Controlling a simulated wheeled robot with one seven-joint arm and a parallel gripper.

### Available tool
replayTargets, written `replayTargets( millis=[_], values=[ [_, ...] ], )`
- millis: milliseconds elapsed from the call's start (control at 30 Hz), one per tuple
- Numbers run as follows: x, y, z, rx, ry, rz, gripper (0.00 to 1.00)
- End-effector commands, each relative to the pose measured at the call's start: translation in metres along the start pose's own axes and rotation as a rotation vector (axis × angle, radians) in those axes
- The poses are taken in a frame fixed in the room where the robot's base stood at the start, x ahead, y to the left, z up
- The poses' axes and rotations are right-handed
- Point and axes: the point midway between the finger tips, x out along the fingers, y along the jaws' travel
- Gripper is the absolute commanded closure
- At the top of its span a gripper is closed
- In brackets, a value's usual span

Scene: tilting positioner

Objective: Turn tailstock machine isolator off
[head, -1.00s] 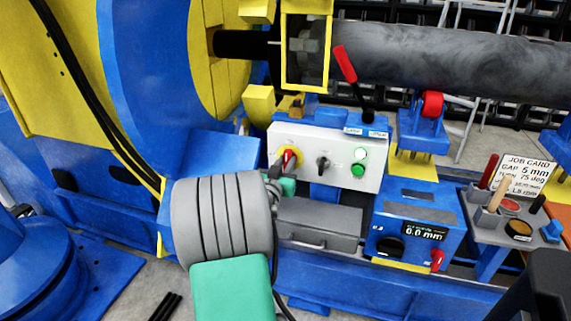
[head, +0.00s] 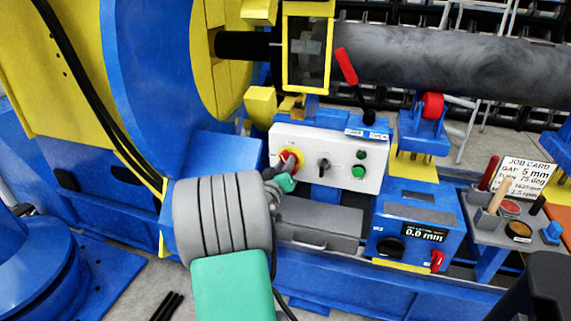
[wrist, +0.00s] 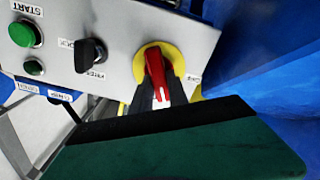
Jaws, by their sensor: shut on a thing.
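The isolator is a red rotary handle on a yellow disc (head: 291,159) at the left end of the white control panel (head: 335,144). In the wrist view the red handle (wrist: 157,72) stands across the yellow disc, between my dark fingers. My gripper (head: 289,170) is shut on this handle; it also shows in the wrist view (wrist: 160,92). The green pad of my gripper's body hides what lies below. Part of the handle is hidden by the fingers in the head view. The upper green lamp (head: 361,155) on the panel looks dark.
A black selector knob (head: 323,164) and a green START button (head: 358,171) sit right of the isolator. A red-tipped lever (head: 346,66) rises behind the panel. A grey drawer box (head: 318,222) and a blue gauge box (head: 415,232) stand below.

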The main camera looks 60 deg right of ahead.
Motion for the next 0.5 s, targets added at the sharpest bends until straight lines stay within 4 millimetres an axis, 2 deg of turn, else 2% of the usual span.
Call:
replayTargets(
  millis=[500],
  values=[
    [0.0011, -0.0010, -0.0034, -0.487, 0.001, 0.004, 1.00]
  ],
)
